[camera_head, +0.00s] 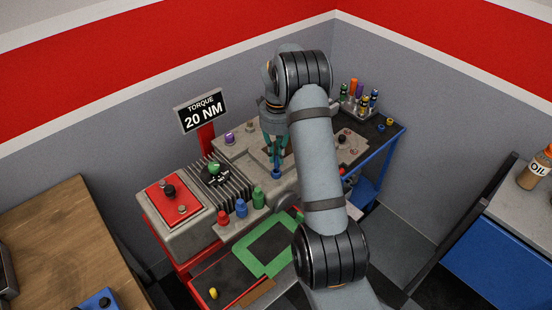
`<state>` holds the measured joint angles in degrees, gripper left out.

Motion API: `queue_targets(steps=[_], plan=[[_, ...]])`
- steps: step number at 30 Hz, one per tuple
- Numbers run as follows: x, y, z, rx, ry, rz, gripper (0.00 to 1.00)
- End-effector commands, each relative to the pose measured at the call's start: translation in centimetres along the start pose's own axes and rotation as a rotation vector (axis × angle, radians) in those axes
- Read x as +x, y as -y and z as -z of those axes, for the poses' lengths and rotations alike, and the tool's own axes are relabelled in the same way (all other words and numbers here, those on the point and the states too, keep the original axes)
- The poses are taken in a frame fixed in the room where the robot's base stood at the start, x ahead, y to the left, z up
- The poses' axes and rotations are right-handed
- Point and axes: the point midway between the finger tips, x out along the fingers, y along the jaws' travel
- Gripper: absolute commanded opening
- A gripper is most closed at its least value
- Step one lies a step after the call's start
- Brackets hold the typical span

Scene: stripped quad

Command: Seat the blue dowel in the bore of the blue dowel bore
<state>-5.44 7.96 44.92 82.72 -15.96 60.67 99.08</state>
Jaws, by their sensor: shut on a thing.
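My gripper (276,157) points down over the grey metal block in the middle of the bench. It is shut on a narrow piece between its fingers, which I take to be the blue dowel; the fingers hide most of it. A small blue piece (277,175) shows right below the fingertips, at the block's surface. I cannot tell whether it is the dowel's lower end or the collar of the blue dowel bore. Whether the dowel is inside the bore or only above it is not clear at this size.
Red (223,218), blue (241,209) and green (258,197) capped pieces stand in a row in front. A finned block with a green knob (214,168) is at left. A rack of coloured pieces (359,102) stands at back right. A torque sign (202,110) rises behind.

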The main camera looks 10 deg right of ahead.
Motion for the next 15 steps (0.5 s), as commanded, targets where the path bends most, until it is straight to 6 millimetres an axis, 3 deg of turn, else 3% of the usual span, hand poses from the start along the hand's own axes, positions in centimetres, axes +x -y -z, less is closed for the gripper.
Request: queue_targets(steps=[15], plan=[[4.4,0.2,-0.4,0.001,0.000,0.000,0.00]])
